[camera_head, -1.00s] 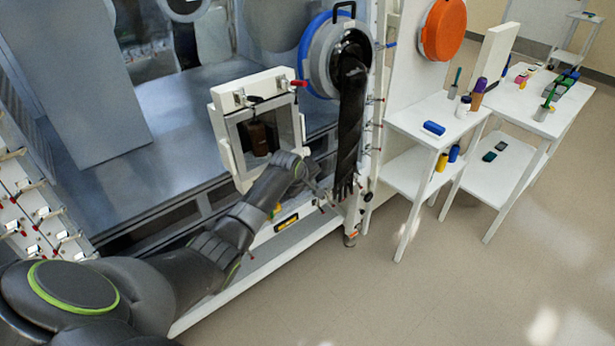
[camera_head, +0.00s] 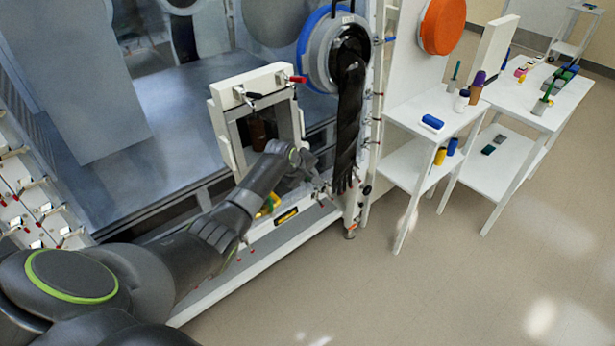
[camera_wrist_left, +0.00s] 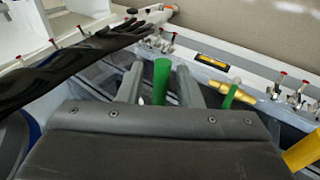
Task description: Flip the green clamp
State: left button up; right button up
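In the left wrist view, a green upright handle (camera_wrist_left: 161,80), apparently the green clamp's, stands between the two fingers of my left gripper (camera_wrist_left: 159,88). The fingers are apart, with a narrow gap on each side of the handle. A second, thinner green handle (camera_wrist_left: 229,97) stands to the right, outside the fingers. In the head view my left gripper (camera_head: 317,180) is at the glovebox front, below the small white-framed hatch. The handle between its fingers cannot be made out there, and its base is hidden in the wrist view. My right gripper is not in view.
A black glove (camera_head: 347,130) hangs from the blue-ringed port close to my left gripper. Several red-tipped toggle clamps (camera_wrist_left: 290,98) line the rail. A brass-coloured part (camera_wrist_left: 240,92) and a yellow level (camera_wrist_left: 211,62) are nearby. White tables (camera_head: 440,110) stand right; the floor is clear.

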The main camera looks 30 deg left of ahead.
pick_arm(q)
jog(key=shift+s+r, duration=0.1)
jog(key=shift+r, duration=0.05)
jog(key=shift+s+r, duration=0.1)
jog(key=shift+r, duration=0.1)
jog(key=b+v, duration=0.1)
jog(key=v, duration=1.5)
jog(key=shift+r, duration=0.35)
jog(key=shift+s+a, duration=0.1)
jog(key=shift+a, duration=0.05)
